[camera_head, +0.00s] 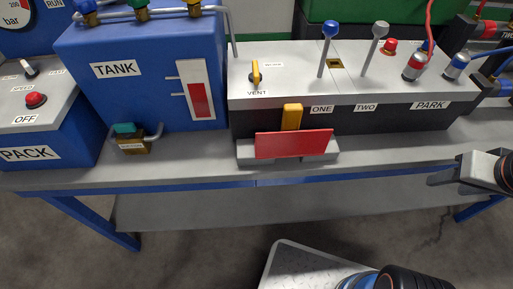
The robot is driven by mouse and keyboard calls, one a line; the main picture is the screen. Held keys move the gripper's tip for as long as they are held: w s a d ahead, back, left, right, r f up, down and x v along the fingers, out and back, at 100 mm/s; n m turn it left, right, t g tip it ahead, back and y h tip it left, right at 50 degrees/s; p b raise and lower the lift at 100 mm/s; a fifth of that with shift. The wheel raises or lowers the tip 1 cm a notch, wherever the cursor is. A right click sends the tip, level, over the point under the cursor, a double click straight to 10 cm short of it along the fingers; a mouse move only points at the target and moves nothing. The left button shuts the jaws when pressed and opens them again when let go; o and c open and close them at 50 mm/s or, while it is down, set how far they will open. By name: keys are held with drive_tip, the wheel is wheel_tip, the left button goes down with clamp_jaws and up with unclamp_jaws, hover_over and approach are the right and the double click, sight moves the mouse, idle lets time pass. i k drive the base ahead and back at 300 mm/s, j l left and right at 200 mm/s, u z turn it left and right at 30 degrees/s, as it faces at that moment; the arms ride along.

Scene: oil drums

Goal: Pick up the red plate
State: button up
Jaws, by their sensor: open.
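The red plate (294,143) stands upright at the front of a grey block (246,152) on the bench. A yellow upright piece (292,117) rises just behind it, and I cannot tell whether the two are joined. My gripper (438,179) is at the right edge of the view, in front of the bench, with its fingers pointing left. It is open and empty, well to the right of the plate and apart from it.
Behind the plate is a grey-topped console (290,75) with a yellow vent handle (255,72) and two levers, blue-knobbed (330,30) and grey-knobbed (379,29). A blue tank (140,80) stands left. The bench front edge (200,181) is clear between plate and gripper.

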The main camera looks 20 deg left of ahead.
sight(290, 142)
drive_tip(key=k+j+u, duration=0.1)
drive_tip(key=u, duration=0.3)
drive_tip(key=k+j+u, duration=0.15)
drive_tip(key=u, duration=0.25)
drive_tip(key=k+j, duration=0.05)
drive_tip(key=k, duration=0.05)
